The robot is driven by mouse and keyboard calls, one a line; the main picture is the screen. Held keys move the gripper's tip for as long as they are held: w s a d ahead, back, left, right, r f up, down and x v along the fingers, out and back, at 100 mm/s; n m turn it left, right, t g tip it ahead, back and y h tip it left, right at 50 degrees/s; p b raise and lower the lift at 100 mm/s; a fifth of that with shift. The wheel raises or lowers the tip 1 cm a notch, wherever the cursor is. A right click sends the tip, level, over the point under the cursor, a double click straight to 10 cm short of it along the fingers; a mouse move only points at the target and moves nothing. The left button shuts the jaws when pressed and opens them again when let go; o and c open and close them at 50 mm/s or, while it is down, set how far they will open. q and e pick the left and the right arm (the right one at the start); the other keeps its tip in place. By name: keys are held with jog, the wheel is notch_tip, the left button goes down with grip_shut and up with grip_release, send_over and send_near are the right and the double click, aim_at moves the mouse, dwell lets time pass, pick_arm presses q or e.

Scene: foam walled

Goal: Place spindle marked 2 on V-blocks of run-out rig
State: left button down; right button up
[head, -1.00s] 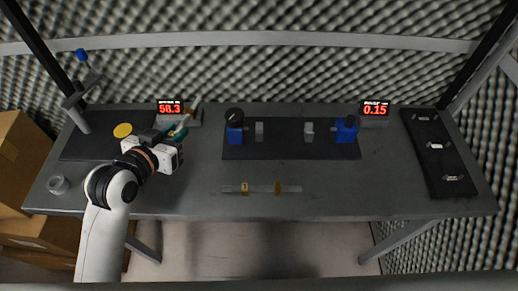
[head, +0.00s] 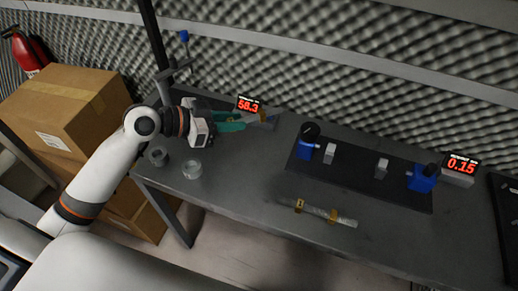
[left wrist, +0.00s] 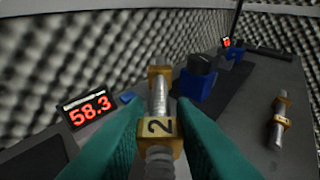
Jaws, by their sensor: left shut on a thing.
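My left gripper (head: 232,124) with teal fingers is at the table's left part, in front of the 58.3 display. In the left wrist view its fingers (left wrist: 158,138) are shut on the spindle marked 2 (left wrist: 160,95), a grey shaft with gold collars; the near collar shows the 2. The held spindle points away from the wrist camera; its height above the table is unclear. The run-out rig's dark base (head: 355,183) lies to the right, with two grey V-blocks (head: 328,153) (head: 381,168) standing empty between blue units (head: 305,150) (head: 421,178). My right gripper is not seen.
Another gold-collared spindle (head: 325,213) lies near the table's front edge, also in the left wrist view (left wrist: 280,120). Displays read 58.3 (head: 248,105) and 0.15 (head: 461,164). Cardboard boxes (head: 75,105) stand beside the table.

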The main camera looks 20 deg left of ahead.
aim_at(235, 154)
pick_arm(q)
notch_tip(235, 154, down, 9)
jog(key=shift+f, duration=0.1)
dwell(0.3)
jog(key=c, duration=1.6)
grip_release()
jog(key=shift+f, duration=0.2)
jog(key=shift+c, duration=0.2)
jog(key=o, duration=0.4)
jog(key=shift+r, duration=0.1)
jog(key=shift+o, duration=0.2)
